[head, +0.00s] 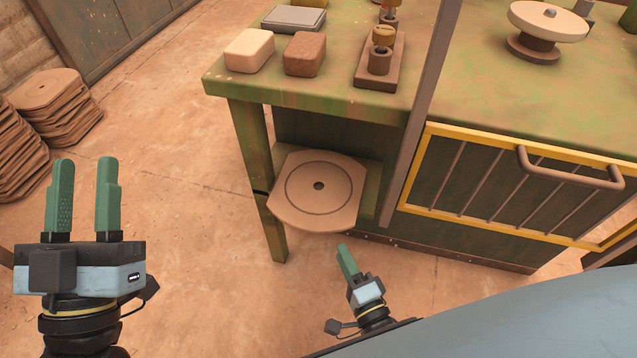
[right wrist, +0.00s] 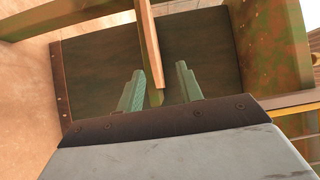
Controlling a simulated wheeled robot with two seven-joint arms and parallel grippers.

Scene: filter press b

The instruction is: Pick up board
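The board (head: 318,190) is a flat tan plate with rounded sides, a ring mark and a small central hole. It lies flat on a low shelf at the green bench's left end, its front edge jutting out. My right gripper (head: 342,248) is just in front of and below that edge in the head view. In the right wrist view its two green fingers (right wrist: 159,72) are apart, and a tan edge-on strip, apparently the board (right wrist: 147,45), lines up between them. I see no contact. My left gripper (head: 84,165) is open and empty at the far left.
The green bench (head: 380,95) holds two blocks (head: 250,50), a grey flat box (head: 294,18) and a stand with pegs (head: 382,60). A yellow-framed barred gate (head: 510,185) stands right of the board. Stacks of similar plates (head: 55,105) sit at far left. Floor between is clear.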

